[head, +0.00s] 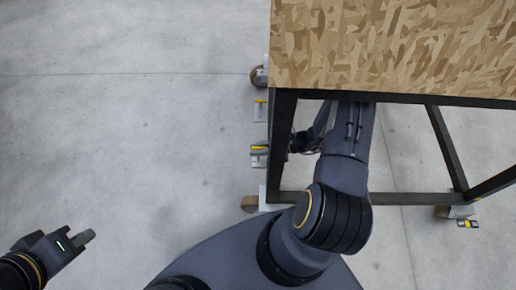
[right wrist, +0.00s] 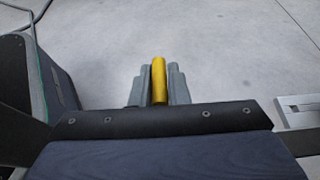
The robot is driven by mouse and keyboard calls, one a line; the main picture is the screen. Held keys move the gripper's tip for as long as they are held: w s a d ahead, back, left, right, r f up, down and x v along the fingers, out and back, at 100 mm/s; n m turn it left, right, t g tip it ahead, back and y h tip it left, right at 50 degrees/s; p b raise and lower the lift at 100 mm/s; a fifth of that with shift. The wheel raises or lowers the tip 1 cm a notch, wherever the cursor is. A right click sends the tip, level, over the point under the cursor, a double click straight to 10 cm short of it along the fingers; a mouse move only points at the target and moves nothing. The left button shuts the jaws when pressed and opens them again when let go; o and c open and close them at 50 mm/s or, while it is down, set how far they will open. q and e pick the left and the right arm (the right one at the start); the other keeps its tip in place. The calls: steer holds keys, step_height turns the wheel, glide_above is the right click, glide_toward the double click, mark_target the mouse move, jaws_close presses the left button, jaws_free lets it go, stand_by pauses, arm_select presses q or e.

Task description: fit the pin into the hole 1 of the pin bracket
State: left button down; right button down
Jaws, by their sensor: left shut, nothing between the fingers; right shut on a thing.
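The yellow pin (right wrist: 158,82) stands between the two grey fingers of my right gripper (right wrist: 159,86) in the right wrist view. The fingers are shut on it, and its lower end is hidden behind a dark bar. In the head view my right arm passes under the table-like frame, and the right gripper (head: 260,149) shows small beside the frame's left leg, with a bit of yellow at it. My left gripper (head: 85,238) is shut and empty, over bare floor at lower left. I cannot make out the pin bracket or its hole 1 for certain in either view.
A wood-chip board (head: 400,45) on a dark metal frame (head: 282,140) covers the upper right. Casters (head: 258,76) stand at its corners. A dark riveted bar (right wrist: 160,120) crosses the right wrist view, with a pale slotted plate (right wrist: 300,108) at its right. The floor at left is clear.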

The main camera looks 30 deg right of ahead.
steer(key=shift+f+b, duration=3.3)
steer(key=shift+f, duration=0.35)
steer(key=c, duration=1.3)
jaws_free()
steer(key=p+v, duration=0.2)
steer(key=v, duration=0.4)
steer(key=shift+d+r+p, duration=0.25)
steer(key=shift+d+p, duration=0.05)
steer(key=shift+s+d+r, duration=0.1)
steer(key=shift+s+d, duration=0.25)
steer(key=shift+d, duration=0.1)
